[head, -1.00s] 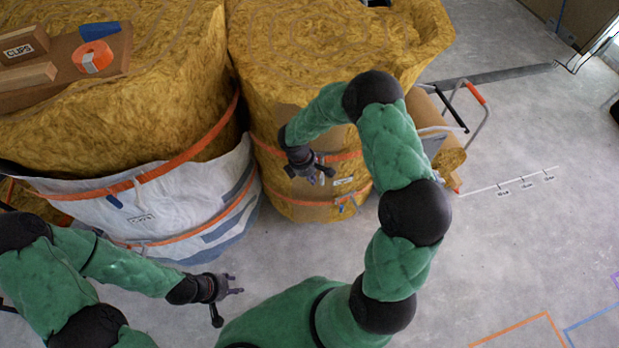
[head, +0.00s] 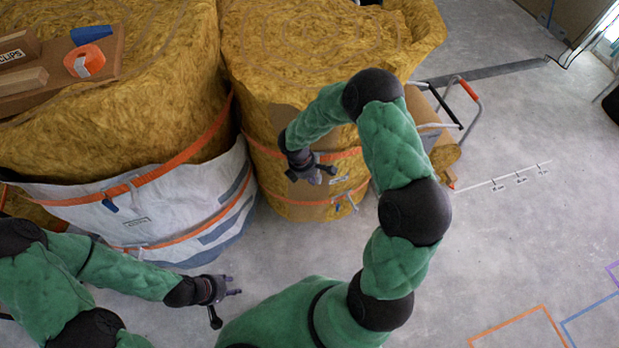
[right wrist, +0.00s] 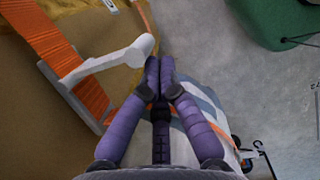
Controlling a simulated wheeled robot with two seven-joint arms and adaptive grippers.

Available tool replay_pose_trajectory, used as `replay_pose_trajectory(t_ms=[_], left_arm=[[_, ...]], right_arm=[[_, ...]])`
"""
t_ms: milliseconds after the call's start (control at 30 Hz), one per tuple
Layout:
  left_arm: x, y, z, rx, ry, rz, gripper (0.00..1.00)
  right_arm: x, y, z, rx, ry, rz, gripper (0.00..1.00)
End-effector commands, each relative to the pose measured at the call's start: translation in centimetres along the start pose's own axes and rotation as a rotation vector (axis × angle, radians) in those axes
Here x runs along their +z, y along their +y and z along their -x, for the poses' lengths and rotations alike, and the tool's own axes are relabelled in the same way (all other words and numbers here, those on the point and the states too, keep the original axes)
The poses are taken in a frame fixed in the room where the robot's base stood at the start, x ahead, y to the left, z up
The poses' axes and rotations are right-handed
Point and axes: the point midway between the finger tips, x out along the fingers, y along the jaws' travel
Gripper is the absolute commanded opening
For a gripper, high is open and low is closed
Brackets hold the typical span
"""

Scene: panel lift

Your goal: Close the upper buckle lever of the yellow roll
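The yellow roll (head: 300,110) stands upright in the middle of the head view, with an upper orange strap (head: 263,148) and a lower strap around it. My right gripper (head: 322,171) is in front of the upper strap and hides its buckle in the head view. In the right wrist view the pale buckle lever (right wrist: 108,63) stands out from the orange strap (right wrist: 52,45). My right gripper (right wrist: 160,65) has its purple fingertips together, with nothing seen between them, just beside the lever's free end. Whether they touch it is unclear. My left gripper (head: 232,285) is low over the floor, away from the roll.
A larger yellow roll (head: 130,90) in a white wrap (head: 165,215) stands at the left, with a board, orange tape roll (head: 84,61) and blue piece on top. A cart with a metal handle (head: 470,100) stands right of the roll.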

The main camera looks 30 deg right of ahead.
Motion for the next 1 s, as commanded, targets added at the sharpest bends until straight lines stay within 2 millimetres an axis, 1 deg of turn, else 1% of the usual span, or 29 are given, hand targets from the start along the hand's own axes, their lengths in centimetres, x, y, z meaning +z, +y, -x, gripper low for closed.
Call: replay_pose_trajectory(t_ms=[267, 600, 1000], left_arm=[[0.0, 0.1, 0.2, 0.0, 0.0, 0.0, 0.4], [0.0, 0.2, 0.5, 0.0, 0.0, 0.0, 0.4], [0.1, 0.5, 1.4, 0.0, 0.0, 0.0, 0.4]], right_arm=[[1.6, -0.7, -0.3, 0.039, -0.001, 0.161, 0.0], [4.6, -1.1, -1.1, 0.117, -0.001, 0.473, 0.0], [7.8, -0.3, -1.8, 0.204, -0.001, 0.82, 0.0]])
